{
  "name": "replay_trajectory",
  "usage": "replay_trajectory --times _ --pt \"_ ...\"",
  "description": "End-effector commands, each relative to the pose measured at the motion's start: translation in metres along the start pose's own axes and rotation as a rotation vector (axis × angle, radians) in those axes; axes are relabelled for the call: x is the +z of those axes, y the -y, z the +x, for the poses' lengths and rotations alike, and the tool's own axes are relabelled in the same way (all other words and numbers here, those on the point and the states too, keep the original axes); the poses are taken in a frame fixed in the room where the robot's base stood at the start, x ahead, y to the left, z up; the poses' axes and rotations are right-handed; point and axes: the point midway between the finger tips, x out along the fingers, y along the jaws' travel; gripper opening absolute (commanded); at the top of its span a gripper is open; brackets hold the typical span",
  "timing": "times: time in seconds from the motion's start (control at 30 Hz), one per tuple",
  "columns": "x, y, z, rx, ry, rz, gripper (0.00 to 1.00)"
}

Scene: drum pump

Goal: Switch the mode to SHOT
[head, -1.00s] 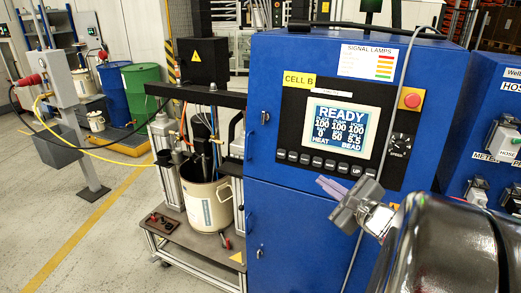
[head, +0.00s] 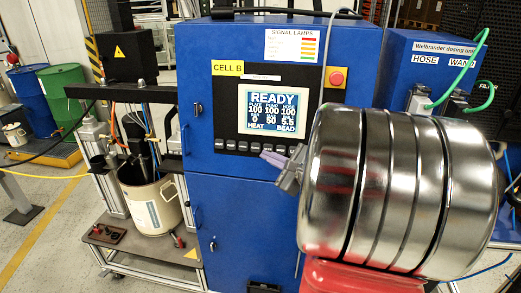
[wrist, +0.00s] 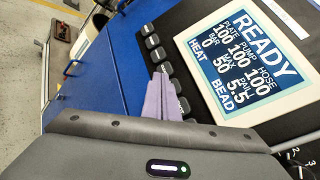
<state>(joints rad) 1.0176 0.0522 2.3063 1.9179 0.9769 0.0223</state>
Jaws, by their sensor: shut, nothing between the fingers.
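The control panel's screen (head: 272,109) reads READY, with HEAT at lower left and BEAD at lower right. It also shows large in the wrist view (wrist: 248,60). A row of dark buttons (head: 230,145) runs below the screen; the wrist view shows several of these buttons (wrist: 152,41), their labels too small to read. In the wrist view my gripper (wrist: 160,72) points at the buttons and covers part of the row. I cannot tell whether it touches one.
A red emergency stop (head: 336,77) sits right of the screen on the blue cabinet (head: 240,225). A drum pump with a pale drum (head: 150,207) stands left. Another blue cabinet (head: 400,60) with green hoses stands right. My arm hides the panel's lower right.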

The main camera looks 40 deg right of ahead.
Motion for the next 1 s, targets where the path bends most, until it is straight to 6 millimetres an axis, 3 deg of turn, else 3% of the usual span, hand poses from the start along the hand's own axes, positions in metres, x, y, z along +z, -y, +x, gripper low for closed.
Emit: replay_trajectory --times 0.23,1.0 --pt "-0.0072 0.007 0.0094 -0.001 0.0 0.0 0.0" --pt "-0.0077 0.0076 0.0094 -0.001 -0.001 0.001 0.0"
